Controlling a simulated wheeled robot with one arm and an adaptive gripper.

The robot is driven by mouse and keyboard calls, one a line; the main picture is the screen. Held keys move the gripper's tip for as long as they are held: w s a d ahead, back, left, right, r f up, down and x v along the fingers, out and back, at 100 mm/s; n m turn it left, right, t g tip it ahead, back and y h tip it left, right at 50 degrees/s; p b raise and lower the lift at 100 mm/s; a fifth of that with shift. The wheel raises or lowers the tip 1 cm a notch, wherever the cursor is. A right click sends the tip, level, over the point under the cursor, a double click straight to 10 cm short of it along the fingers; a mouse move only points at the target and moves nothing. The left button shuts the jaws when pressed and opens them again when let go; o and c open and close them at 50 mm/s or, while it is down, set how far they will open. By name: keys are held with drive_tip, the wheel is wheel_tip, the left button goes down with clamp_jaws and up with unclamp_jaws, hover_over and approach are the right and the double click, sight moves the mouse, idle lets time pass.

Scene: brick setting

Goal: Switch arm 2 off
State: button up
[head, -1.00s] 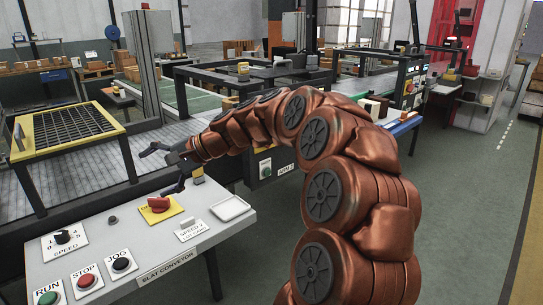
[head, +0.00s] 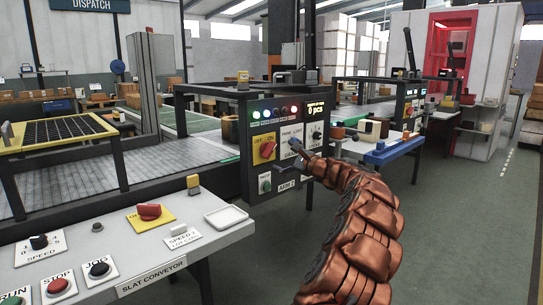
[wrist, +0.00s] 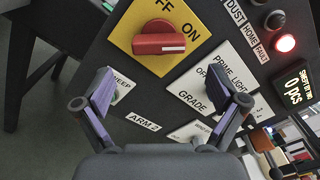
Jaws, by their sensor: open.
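The ARM 2 panel (head: 283,180) is a dark box in the middle of the head view. Its red rotary switch (head: 266,150) sits on a yellow OFF/ON plate. In the wrist view the red switch (wrist: 160,42) is near the top, its handle roughly level and its white mark at the right end, on the ON side. My gripper (wrist: 170,84) is open and empty, its fingers spread below the switch and apart from it. In the head view my gripper (head: 302,150) is at the panel's right part, right of the switch; its fingers are hard to make out.
Lit indicators (wrist: 285,43) and a counter display (wrist: 294,88) are on the panel. A GRADE label (wrist: 193,99) lies near the right finger. The slat conveyor console (head: 205,240) at front left has another red switch (head: 149,211) on yellow. A blue-edged table (head: 385,150) stands right.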

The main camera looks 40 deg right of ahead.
sight(271, 153)
drive_tip(key=shift+w, duration=3.3)
drive_tip(key=shift+c, duration=0.3)
drive_tip(key=c, duration=1.1)
drive_tip(key=shift+b, duration=0.3)
